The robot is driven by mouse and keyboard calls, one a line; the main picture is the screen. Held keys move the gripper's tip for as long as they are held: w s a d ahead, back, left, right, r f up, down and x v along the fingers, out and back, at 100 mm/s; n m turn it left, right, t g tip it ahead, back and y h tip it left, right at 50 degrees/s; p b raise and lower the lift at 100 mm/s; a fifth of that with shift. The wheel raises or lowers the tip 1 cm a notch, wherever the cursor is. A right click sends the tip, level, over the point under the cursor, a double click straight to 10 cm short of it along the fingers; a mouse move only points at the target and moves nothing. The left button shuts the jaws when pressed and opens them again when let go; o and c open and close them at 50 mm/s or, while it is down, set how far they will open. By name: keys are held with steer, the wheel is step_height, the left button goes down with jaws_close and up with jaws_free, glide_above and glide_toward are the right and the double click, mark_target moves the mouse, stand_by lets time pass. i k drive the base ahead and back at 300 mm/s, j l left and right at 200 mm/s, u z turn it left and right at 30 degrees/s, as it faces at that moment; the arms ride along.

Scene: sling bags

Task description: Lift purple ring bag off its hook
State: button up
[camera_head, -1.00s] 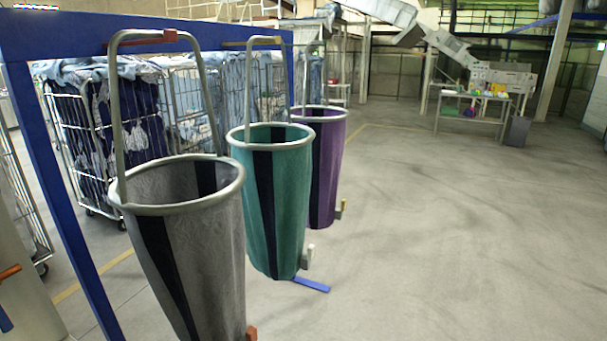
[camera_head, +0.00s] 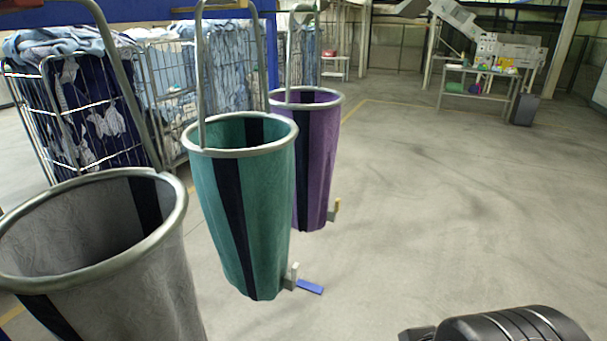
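The purple ring bag (camera_head: 317,165) hangs by its metal handle behind the teal one, the farthest of the three bags in a row. Its metal ring is at the top, and the teal bag covers part of its left side. Its hook at the top is not clearly seen. The teal ring bag (camera_head: 268,200) hangs in the middle, and the grey ring bag (camera_head: 110,255) is nearest, at lower left. A black part of my arm (camera_head: 515,325) shows at the bottom right. My gripper's fingers cannot be made out.
The blue rail (camera_head: 140,10) carries the bags. Wire cages of laundry (camera_head: 85,110) stand behind them at left. Open concrete floor (camera_head: 450,200) extends to the right, with a table (camera_head: 478,85) far back.

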mark_target(316, 111)
steer(key=i+z, duration=0.1)
steer(key=i, duration=0.55)
steer(key=i+j, duration=0.15)
steer(key=i, duration=0.5)
steer(key=i+j+z, duration=0.15)
steer(key=i, duration=0.5)
